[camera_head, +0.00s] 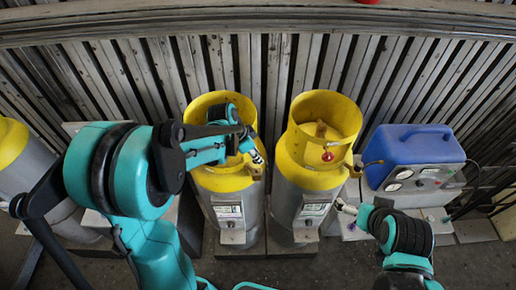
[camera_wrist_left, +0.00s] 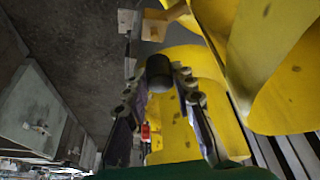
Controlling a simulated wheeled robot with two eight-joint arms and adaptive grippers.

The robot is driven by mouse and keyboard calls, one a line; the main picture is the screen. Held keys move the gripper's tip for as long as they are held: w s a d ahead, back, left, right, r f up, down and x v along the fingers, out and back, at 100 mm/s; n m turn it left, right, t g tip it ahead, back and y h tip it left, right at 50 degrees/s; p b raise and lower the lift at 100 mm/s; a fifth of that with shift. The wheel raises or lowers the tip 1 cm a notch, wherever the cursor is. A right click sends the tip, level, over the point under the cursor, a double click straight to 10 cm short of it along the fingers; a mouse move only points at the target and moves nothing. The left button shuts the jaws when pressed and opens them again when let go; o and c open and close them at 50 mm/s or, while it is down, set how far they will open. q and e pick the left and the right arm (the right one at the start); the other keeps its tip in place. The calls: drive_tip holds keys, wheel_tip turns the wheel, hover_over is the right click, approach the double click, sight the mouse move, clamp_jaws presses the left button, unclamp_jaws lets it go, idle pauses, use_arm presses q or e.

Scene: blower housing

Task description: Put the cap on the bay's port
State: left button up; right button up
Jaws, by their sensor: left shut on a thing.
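My left gripper (camera_head: 257,157) is at the right side of the yellow top of the left cylinder (camera_head: 222,180). In the left wrist view, its two fingers (camera_wrist_left: 158,92) are shut on a dark round cap (camera_wrist_left: 158,72). A brass-coloured block (camera_wrist_left: 155,25), which looks like the port, sits ahead of the cap; a gap seems to lie between them. In the head view a brass block (camera_head: 257,173) shows just below the gripper, and the cap cannot be made out. My right gripper (camera_head: 346,207) is small, beside the right cylinder; its jaws are unclear.
The right cylinder (camera_head: 312,185) has a yellow collar, a red knob (camera_head: 327,156) and a brass block (camera_head: 356,172) on its right. A blue machine (camera_head: 415,150) with gauges stands at the right. A ribbed metal wall (camera_head: 275,75) closes the back. Yellow collars crowd the wrist view's right.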

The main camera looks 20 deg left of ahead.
use_arm(q)
drive_tip(key=shift+s+f, duration=0.2)
drive_tip(key=shift+s, duration=0.15)
drive_tip(key=shift+f+b, duration=0.3)
drive_tip(key=shift+b, duration=0.05)
drive_tip(key=f, duration=0.1)
drive_tip(key=w+f+b, duration=0.1)
drive_tip(key=f, duration=0.1)
drive_tip(key=shift+b, duration=0.3)
drive_tip(key=shift+s+r, duration=0.1)
drive_tip(key=shift+s, duration=0.3)
use_arm(e)
wheel_tip(320, 180, down, 3)
drive_tip(key=shift+s+r, duration=0.1)
drive_tip(key=shift+r, duration=0.05)
use_arm(q)
drive_tip(key=shift+w, duration=0.1)
